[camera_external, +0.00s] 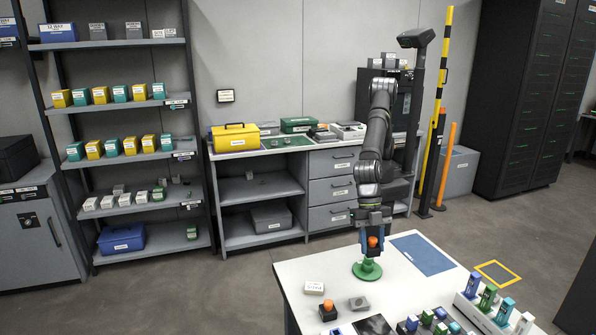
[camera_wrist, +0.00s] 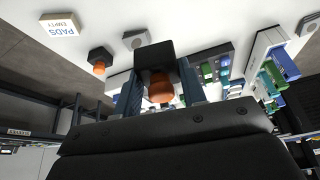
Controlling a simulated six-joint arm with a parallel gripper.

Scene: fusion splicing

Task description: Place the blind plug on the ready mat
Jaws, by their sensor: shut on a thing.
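My gripper (camera_external: 374,236) is shut on a dark block with an orange knob, which I take for the blind plug (camera_external: 373,242). It hangs above the white table, over a green round stand. In the wrist view the plug's black body (camera_wrist: 155,58) and orange knob (camera_wrist: 161,91) sit between my blue-grey fingers (camera_wrist: 160,92). A flat blue mat (camera_external: 421,254), probably the ready mat, lies on the table to the right of my gripper. Its small label is unreadable. A similar black piece with an orange knob (camera_external: 328,309) stands at the table's left front.
The green stand (camera_external: 367,269) is below my gripper. A white pads box (camera_external: 314,288) and a grey piece (camera_external: 359,303) lie at the left. A rack of blue and green modules (camera_external: 487,300) fills the right front. The blue mat looks bare.

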